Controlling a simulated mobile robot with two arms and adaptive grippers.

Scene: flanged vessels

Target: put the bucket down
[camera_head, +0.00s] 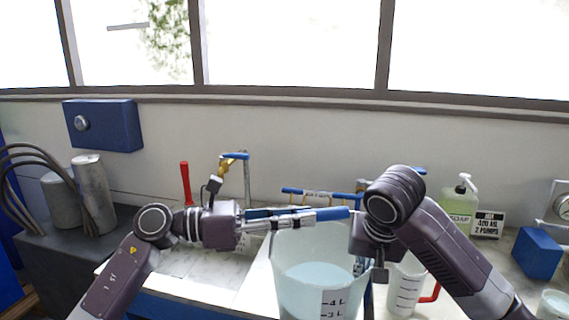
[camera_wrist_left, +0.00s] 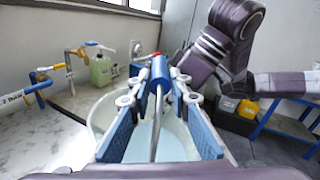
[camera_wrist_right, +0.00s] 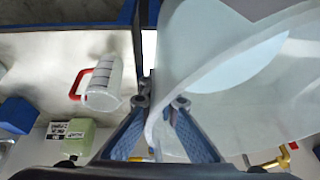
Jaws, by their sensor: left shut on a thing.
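The translucent bucket (camera_head: 300,295) has litre marks and a pale liquid inside. It looks upright in the head view, at the front of the counter. Its blue handle grip (camera_head: 333,213) lies at my left gripper (camera_head: 314,216), which is shut on the handle. In the left wrist view the grip (camera_wrist_left: 160,70) and its metal rod run between the left fingers (camera_wrist_left: 158,92). My right gripper (camera_wrist_right: 160,102) has its fingers on both sides of the bucket wall (camera_wrist_right: 190,60). I cannot tell whether it presses on it. The bucket's underside is hidden.
A measuring jug (camera_head: 405,290) with a red handle stands right of the bucket. A soap bottle (camera_head: 461,208), a sign (camera_head: 488,224) and a blue block (camera_head: 538,252) are further right. Taps (camera_head: 236,170) stand behind. Pale counter (camera_head: 200,270) lies left of the bucket.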

